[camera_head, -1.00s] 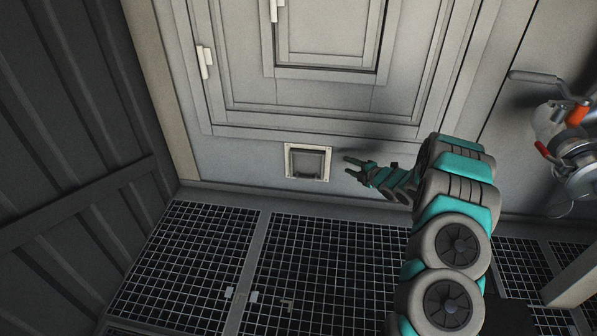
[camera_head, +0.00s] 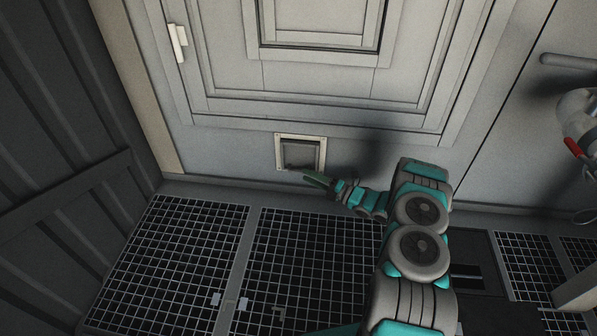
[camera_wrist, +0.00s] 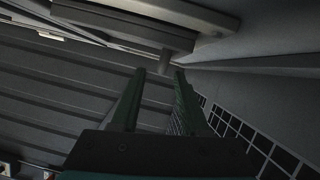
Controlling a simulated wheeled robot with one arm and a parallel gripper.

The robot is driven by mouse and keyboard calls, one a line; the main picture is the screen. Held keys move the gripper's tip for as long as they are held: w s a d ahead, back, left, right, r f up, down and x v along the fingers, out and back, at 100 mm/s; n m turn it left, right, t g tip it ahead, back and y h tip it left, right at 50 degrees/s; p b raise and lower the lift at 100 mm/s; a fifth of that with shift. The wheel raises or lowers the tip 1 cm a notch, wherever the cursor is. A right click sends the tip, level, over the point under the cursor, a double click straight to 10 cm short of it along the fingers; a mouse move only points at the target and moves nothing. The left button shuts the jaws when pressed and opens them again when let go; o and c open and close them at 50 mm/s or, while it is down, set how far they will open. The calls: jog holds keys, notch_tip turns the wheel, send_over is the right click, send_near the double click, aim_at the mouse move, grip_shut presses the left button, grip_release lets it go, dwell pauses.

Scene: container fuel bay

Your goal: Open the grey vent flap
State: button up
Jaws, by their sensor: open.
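The grey vent flap (camera_head: 301,154) sits in a pale square frame (camera_head: 323,155) low on the wall, below the large panelled door. In the head view it looks shut or nearly so; I cannot tell exactly. My gripper (camera_head: 309,179) is at the frame's lower right edge, pointing left, and appears empty. In the wrist view my gripper (camera_wrist: 159,72) is open, its two green fingers apart. A short grey round knob (camera_wrist: 165,63) shows by the fingertips, below a grey plate (camera_wrist: 130,22). Whether a finger touches the knob is unclear.
A dark ribbed wall (camera_head: 50,150) stands on the left. A black mesh floor (camera_head: 185,250) lies below. A white handle (camera_head: 179,42) is on the door's left side. Pipework with a red lever (camera_head: 573,146) is at the right edge.

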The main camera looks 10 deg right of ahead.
aim_at(299, 172)
jog(key=shift+x, duration=2.4)
grip_shut()
jog(key=shift+d+r, duration=0.1)
